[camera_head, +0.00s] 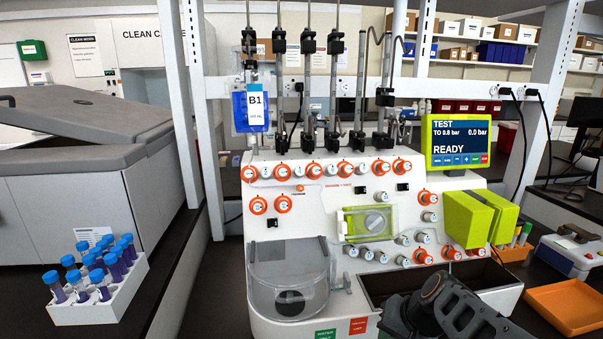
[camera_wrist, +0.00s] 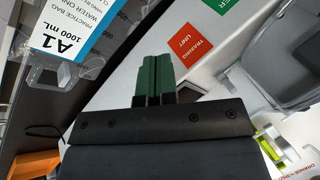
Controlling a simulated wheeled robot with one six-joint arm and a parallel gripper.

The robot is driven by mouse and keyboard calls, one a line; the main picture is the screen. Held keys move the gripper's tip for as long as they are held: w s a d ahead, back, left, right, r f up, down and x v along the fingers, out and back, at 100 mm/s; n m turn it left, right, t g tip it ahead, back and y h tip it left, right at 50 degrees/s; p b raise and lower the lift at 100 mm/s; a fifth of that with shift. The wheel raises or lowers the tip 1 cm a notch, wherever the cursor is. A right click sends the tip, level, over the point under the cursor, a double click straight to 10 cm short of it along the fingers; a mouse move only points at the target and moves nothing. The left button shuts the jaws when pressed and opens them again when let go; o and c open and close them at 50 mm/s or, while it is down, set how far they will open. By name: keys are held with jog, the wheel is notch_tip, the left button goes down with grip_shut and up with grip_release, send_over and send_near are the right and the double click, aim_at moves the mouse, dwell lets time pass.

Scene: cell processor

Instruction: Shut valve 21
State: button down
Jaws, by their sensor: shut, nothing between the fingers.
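The white cell processor (camera_head: 300,222) stands on the bench with several round valve knobs on its face. A row of valves runs along the top, some with orange rings, such as the left one (camera_head: 250,174). More knobs sit at the lower right, including a grey one (camera_head: 366,254). The numbers are too small to read, so I cannot tell which is valve 21. In the wrist view my gripper (camera_wrist: 154,80) has its green fingers together, empty, near the red training unit label (camera_wrist: 191,51). My arm shows at the bottom in the head view; the fingertips do not show there.
A clear bowl (camera_head: 288,280) sits at the processor's lower left. A screen (camera_head: 458,141) reads READY, 0.0 bar. A yellow-green block (camera_head: 468,219) juts out at right. A white tube rack (camera_head: 100,310) stands left, an orange tray (camera_head: 566,306) right. Bag A1 (camera_wrist: 75,35) shows in the wrist view.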

aim_at(455, 255)
jog(key=w+d+r+m+t, duration=0.1)
jog(key=w+d+m, duration=0.1)
jog(key=w+d, duration=0.1)
jog(key=w+d+r+m+t+p, duration=0.1)
jog(key=w+d+m+t, duration=0.1)
jog(key=d, duration=0.2)
jog(key=w+d+r+m+t+y+p, duration=0.1)
jog(key=w+d+m, duration=0.1)
jog(key=w+d, duration=0.1)
jog(key=shift+w+d+r+t, duration=0.15)
jog(key=shift+w+r+t, duration=0.15)
jog(key=shift+r+t, duration=0.1)
jog(key=w+d+r+m+t+h+p, duration=0.1)
jog(key=d+m+t+h, duration=0.15)
jog(key=d, duration=0.45)
jog(key=w+d+r+m+t+h, duration=0.1)
jog(key=w+d+m+t, duration=0.15)
jog(key=d, duration=0.35)
jog(key=shift+m+g, duration=0.3)
jog(key=shift+m, duration=0.2)
jog(key=x, duration=0.2)
jog(key=b+x, duration=0.1)
jog(key=x, duration=0.1)
jog(key=b+x, duration=0.1)
jog(key=x, duration=0.1)
jog(key=shift+s+d+f, duration=0.15)
jog(key=shift+d+f, duration=0.1)
jog(key=shift+d, duration=0.05)
jog(key=shift+r, duration=0.25)
